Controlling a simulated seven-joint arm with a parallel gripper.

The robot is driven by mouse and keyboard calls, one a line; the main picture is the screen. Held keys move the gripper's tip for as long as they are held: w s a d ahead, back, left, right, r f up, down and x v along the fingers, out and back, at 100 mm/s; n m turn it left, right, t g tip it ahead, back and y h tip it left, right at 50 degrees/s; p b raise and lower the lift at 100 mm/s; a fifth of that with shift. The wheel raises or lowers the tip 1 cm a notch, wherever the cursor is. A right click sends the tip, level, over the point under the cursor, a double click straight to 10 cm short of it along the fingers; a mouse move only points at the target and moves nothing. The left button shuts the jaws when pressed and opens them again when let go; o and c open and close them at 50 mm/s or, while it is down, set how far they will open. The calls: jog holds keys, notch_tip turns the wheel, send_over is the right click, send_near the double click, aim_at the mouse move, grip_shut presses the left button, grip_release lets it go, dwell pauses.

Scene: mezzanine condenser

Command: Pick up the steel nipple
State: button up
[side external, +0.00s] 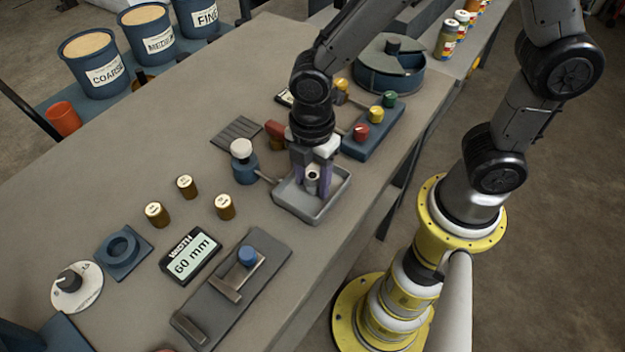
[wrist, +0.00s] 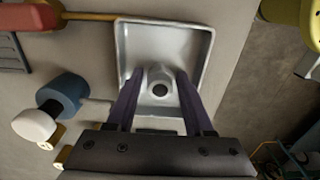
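The steel nipple (wrist: 160,80) is a small grey metal piece with a round dark opening. It stands in a shallow grey tray (wrist: 204,45). In the side view the nipple (side external: 312,180) shows between the fingers, partly hidden, and the tray (side external: 318,215) lies under my gripper. My gripper (side external: 311,186) points down into the tray with its two purple fingers on either side of the nipple. In the wrist view, my gripper's fingertips (wrist: 161,76) are spread, with a narrow gap visible beside the nipple. The nipple appears to rest on the tray floor.
A blue valve with a white knob (side external: 242,160) stands left of the tray, close by. A blue block with coloured knobs (side external: 368,132) and a round blue container (side external: 390,70) are behind.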

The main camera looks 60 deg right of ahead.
aim_at(313, 175)
grip_shut()
jog(key=shift+r, duration=0.6)
notch_tip(313, 175, up, 2)
jog(key=shift+s+r, duration=0.1)
jog(key=shift+r, duration=0.15)
jog(key=s+d+r, duration=0.6)
jog(key=s+r, duration=0.3)
jog(key=s, duration=0.3)
jog(key=shift+d+r, duration=0.15)
jog(key=shift+d, duration=0.15)
